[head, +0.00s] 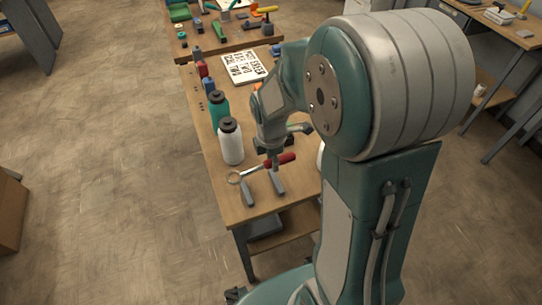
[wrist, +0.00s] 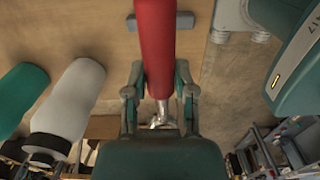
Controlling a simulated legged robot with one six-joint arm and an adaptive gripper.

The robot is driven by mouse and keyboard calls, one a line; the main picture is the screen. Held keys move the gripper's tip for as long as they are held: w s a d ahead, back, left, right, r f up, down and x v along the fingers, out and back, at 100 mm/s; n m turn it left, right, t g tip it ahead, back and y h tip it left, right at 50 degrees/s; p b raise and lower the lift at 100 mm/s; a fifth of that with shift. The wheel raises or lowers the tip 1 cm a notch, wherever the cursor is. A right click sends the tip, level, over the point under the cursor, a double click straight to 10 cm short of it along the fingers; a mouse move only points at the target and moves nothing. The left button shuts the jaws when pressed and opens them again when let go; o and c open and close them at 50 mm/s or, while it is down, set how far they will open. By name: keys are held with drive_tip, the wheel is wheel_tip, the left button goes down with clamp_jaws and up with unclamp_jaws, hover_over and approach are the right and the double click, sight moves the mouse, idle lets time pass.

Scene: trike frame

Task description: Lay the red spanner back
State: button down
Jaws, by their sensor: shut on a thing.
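The red spanner (head: 281,160) has a red handle and a metal shaft that ends in a ring at the left. My gripper (head: 273,162) is over the front part of the bench and is shut on the spanner. In the wrist view the red handle (wrist: 155,45) runs between the two fingers of my gripper (wrist: 160,92), with bright metal past it. Two grey bars (head: 248,191) (head: 278,184) lie on the bench below the spanner. I cannot tell whether the spanner touches them. A grey bar also shows behind the handle in the wrist view (wrist: 184,20).
A white bottle (head: 231,143) and a green bottle (head: 218,110) stand close to the left of my gripper. Open floor lies to the left.

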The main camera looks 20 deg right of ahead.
drive_tip(key=shift+a, duration=0.25)
drive_tip(key=shift+a+f, duration=0.2)
drive_tip(key=shift+f, duration=0.35)
drive_tip(key=shift+d+f, duration=0.15)
drive_tip(key=shift+f, duration=0.55)
drive_tip(key=shift+d+f, duration=0.15)
drive_tip(key=shift+f, duration=0.55)
drive_tip(key=shift+a+f, duration=0.15)
drive_tip(key=shift+f, duration=1.5)
drive_tip(key=shift+c, duration=1.8)
unclamp_jaws()
